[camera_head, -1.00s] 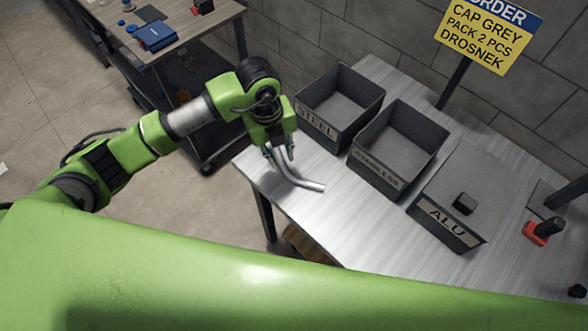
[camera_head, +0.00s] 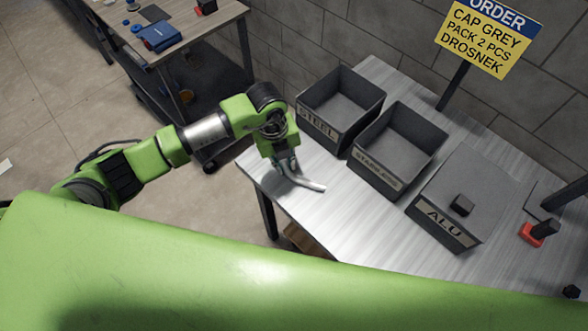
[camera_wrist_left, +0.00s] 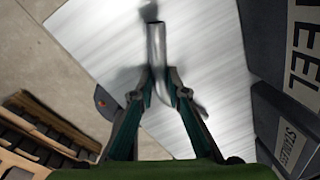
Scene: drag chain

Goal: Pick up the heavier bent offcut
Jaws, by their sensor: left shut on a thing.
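One bent silver tube offcut (camera_head: 307,184) shows near the front left edge of the table, below the STEEL bin. My left gripper (camera_head: 284,166) is over its near end, pointing down. In the left wrist view, the offcut (camera_wrist_left: 156,45) runs between the two fingers of my left gripper (camera_wrist_left: 158,78), which are shut on it. Its straight end points away and its bend lies between the fingers. I cannot tell whether it touches the table. No second offcut is distinguishable. My right gripper is not in view.
Open grey bins STEEL (camera_head: 319,130) and STAINLESS (camera_head: 377,178) stand behind the offcut. The ALU bin (camera_head: 440,228) has a lid with a black knob. A yellow order sign (camera_head: 487,38) stands behind. The metal table top (camera_head: 350,225) is clear in front.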

